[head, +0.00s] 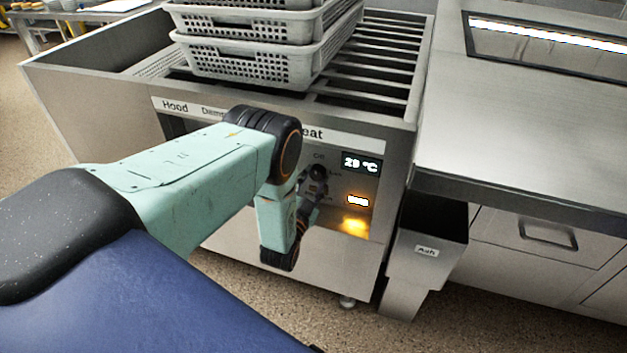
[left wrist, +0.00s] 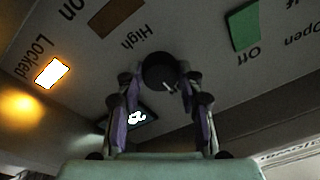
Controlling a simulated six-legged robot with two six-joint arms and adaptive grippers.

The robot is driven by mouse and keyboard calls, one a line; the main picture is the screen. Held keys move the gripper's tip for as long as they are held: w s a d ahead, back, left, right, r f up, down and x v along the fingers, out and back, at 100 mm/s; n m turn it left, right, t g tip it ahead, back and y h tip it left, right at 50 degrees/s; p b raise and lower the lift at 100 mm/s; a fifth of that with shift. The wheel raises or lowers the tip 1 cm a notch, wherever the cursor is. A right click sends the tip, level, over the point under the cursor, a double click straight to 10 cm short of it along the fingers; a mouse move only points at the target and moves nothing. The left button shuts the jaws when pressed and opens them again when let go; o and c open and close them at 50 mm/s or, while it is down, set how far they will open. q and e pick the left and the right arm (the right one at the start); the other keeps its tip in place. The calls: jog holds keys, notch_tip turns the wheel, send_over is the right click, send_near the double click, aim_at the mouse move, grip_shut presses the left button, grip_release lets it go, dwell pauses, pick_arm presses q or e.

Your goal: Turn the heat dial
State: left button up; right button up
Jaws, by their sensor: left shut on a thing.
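The heat dial is a round black knob (left wrist: 159,70) with a short white mark, on the grey front panel. In the left wrist view the two fingers of my left gripper (left wrist: 160,84) lie on either side of it, shut on it. In the head view the dial (head: 318,172) sits below the partly covered Heat label, with my left gripper (head: 314,182) against it; my arm hides part of the panel. The display (head: 360,163) beside it reads about 29 °C. My right gripper is not in view.
Stacked grey perforated baskets (head: 250,65) stand on the slatted top above the panel. A lit white indicator (head: 357,200) and an orange glow show below the display. A metal bin labelled Ash (head: 428,240) stands to the right, beside a steel counter (head: 530,130).

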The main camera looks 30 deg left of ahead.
pick_arm(q)
jog(key=shift+w+r, duration=0.1)
jog(key=shift+r, duration=0.05)
jog(key=o, duration=1.2)
jog(key=v, duration=0.7)
jog(key=shift+s, duration=0.3)
